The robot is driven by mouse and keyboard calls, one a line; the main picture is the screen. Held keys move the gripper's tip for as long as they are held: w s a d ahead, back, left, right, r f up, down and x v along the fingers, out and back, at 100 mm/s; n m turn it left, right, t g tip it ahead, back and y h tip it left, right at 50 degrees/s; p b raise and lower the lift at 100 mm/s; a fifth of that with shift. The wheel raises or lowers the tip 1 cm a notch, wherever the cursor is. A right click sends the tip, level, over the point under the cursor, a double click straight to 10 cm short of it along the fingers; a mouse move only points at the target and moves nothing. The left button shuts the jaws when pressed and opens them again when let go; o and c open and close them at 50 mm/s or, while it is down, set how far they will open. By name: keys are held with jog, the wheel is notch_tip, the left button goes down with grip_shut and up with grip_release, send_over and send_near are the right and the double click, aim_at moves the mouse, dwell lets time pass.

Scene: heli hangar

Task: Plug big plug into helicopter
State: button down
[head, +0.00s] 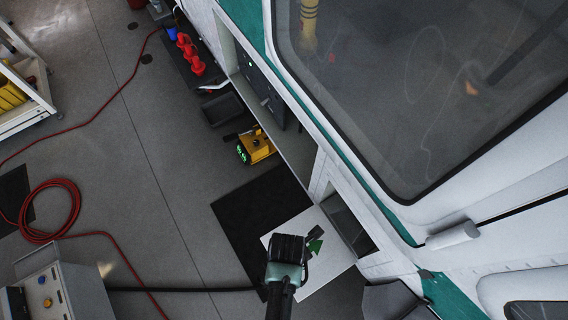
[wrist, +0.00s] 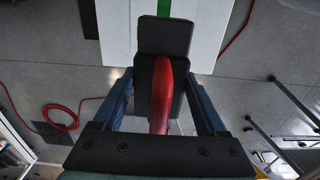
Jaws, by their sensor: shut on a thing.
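In the head view my gripper (head: 287,262) shows from above at the bottom centre, over a white board, apart from the helicopter (head: 450,185). The helicopter is white and teal and fills the right side. A dark opening (head: 349,220) shows low in its side; no socket can be made out.
A grey cart (head: 60,292), a black cable (head: 180,289) and a red hose (head: 50,210) are at left.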

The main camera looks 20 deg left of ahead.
jog(key=w+d+f+b, duration=0.1)
jog(key=w+b, duration=0.1)
jog(key=w+d+f+b, duration=0.1)
jog(key=w+d+b, duration=0.1)
jog(key=w+d+f+b, duration=0.1)
jog(key=w+f+b, duration=0.1)
jog(key=shift+w+d, duration=0.25)
jog(key=shift+w, duration=0.05)
jog(key=shift+w+d+f+b, duration=0.3)
jog(key=shift+w+f+b, duration=0.05)
jog(key=shift+f+b, duration=0.25)
jog(key=shift+f, duration=0.15)
dwell(0.4)
jog(key=shift+w+d, duration=0.2)
jog(key=shift+w, duration=0.05)
jog(key=shift+w+d, duration=0.25)
jog(key=shift+w, duration=0.05)
jog(key=shift+w+d+b, duration=0.2)
jog(key=shift+w+b, duration=0.1)
jog(key=shift+w+d, duration=0.25)
jog(key=shift+w, duration=0.05)
jog(key=shift+w+d, duration=0.15)
jog(key=shift+w, duration=0.05)
